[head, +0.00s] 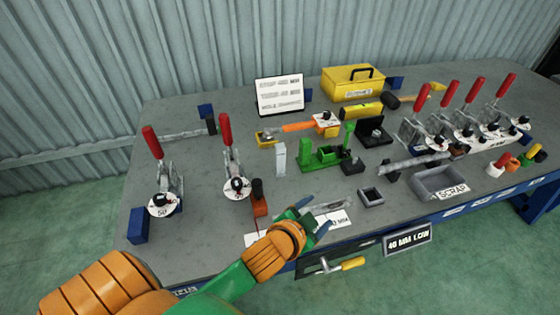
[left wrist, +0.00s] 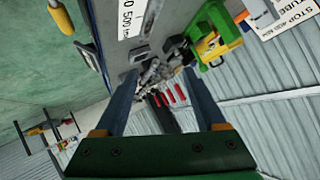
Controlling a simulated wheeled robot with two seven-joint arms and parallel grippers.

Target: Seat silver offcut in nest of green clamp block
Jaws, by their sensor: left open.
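The green clamp block (head: 325,157) stands mid-bench, with a green upright post at its right; a green body in the left wrist view (left wrist: 217,28) looks like the same block. A pale silver upright piece (head: 279,159) stands just left of the block, apart from it, and looks like the silver offcut. My left gripper (head: 313,215) is open over the bench's front edge, nearer to me than the block. Its spread blue fingers also show in the left wrist view (left wrist: 160,72), with nothing held between them. My right gripper is out of view.
Red-handled toggle clamps (head: 233,175) stand at left and several more at right. A grey scrap bin (head: 440,183), a dark square socket (head: 370,197) and a red-brown block (head: 259,200) stand near the front edge. The bench (head: 205,245) is clear at front left.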

